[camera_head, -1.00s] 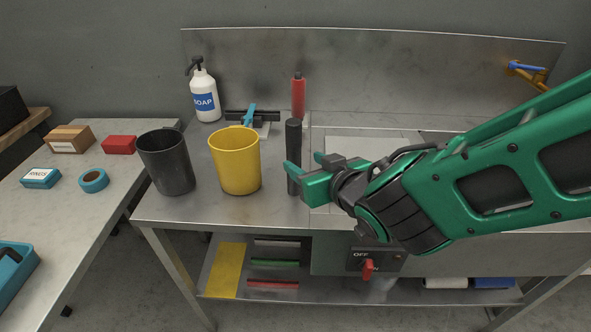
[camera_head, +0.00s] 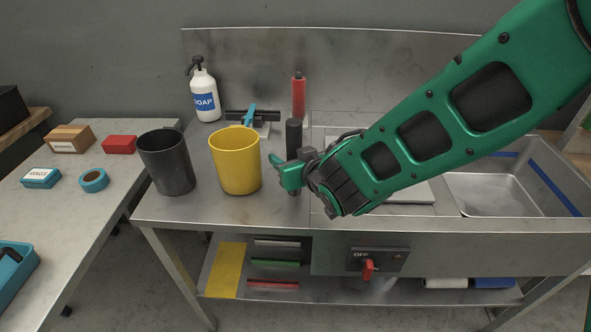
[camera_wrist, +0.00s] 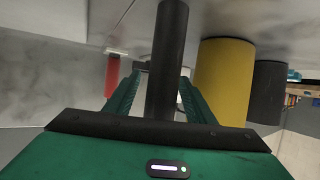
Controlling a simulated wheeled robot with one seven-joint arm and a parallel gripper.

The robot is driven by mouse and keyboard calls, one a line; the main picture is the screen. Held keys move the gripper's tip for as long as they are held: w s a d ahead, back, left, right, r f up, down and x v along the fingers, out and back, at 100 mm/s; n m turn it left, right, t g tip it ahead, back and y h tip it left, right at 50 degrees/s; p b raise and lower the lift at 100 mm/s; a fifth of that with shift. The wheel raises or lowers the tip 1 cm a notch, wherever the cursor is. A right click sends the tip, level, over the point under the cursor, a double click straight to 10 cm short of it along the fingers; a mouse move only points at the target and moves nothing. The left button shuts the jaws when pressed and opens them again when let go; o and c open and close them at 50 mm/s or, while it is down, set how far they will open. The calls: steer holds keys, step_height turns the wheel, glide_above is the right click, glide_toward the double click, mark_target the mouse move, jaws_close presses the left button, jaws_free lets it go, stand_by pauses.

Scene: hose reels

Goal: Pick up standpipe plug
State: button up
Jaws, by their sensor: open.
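The standpipe plug, which I take to be the tall dark upright cylinder (camera_head: 293,134), stands on the steel counter right of the yellow cup. My gripper (camera_head: 283,170) is at its lower part and hides some of it in the head view. In the wrist view the dark cylinder (camera_wrist: 167,58) runs between the two green fingers of my gripper (camera_wrist: 158,95). The fingers are open, one on each side of it. I cannot tell whether either finger touches it.
A yellow cup (camera_head: 236,162) stands close left of my gripper, with a black cup (camera_head: 167,165) further left. A red upright bottle-like object (camera_head: 299,97) is behind the plug. A soap bottle (camera_head: 204,95) stands at the back. A sink basin (camera_head: 495,185) lies right.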

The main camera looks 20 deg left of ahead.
steer(key=shift+w+a, duration=0.1)
jaws_close()
